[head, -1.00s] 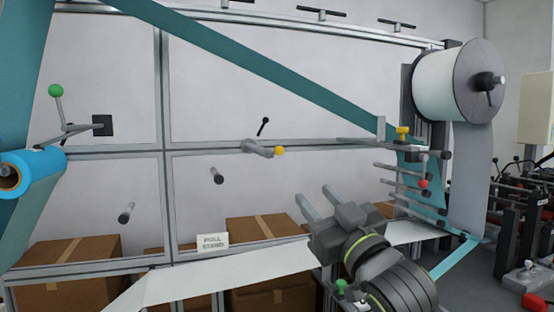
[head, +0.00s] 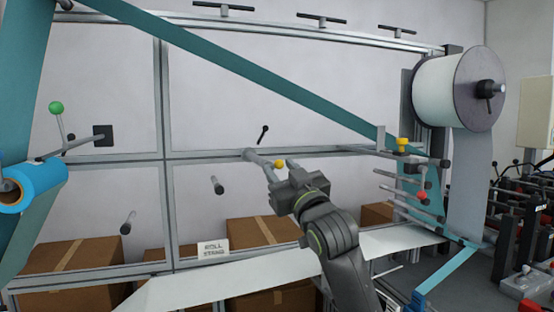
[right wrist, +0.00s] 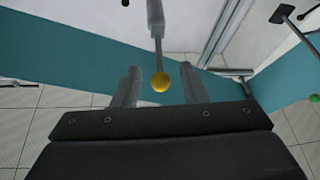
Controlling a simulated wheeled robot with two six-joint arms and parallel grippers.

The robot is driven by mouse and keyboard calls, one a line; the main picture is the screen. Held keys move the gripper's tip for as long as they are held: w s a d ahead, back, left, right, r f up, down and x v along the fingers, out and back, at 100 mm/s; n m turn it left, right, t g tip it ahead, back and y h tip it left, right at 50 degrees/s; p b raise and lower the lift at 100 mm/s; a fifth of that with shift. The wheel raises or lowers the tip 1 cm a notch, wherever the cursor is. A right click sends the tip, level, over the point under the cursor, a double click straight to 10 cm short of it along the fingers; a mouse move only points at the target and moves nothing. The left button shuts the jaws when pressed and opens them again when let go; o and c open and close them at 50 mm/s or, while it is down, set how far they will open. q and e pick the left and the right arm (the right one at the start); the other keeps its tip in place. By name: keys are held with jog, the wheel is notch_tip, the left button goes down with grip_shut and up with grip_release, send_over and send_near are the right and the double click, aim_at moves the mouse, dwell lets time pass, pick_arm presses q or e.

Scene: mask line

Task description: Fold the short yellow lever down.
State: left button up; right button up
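The short yellow lever (head: 279,164) is a grey arm with a yellow ball at its end, on the middle rail of the frame in the head view. It points right and slightly toward me. My right gripper (head: 280,170) is at the ball, fingers open. In the right wrist view the yellow ball (right wrist: 160,82) hangs at the end of its grey rod between the two spread fingers of the right gripper (right wrist: 158,84), with visible gaps on both sides. My left gripper is not in view.
A small black-tipped rod (head: 263,134) stands just above the lever. A blue-green web (head: 250,75) slants across above. A yellow knob (head: 402,144), a red knob (head: 422,196) and a white roll (head: 445,90) are at right. A green-balled lever (head: 56,108) is at left.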

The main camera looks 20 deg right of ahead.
jog(key=shift+x, duration=1.25)
grip_shut()
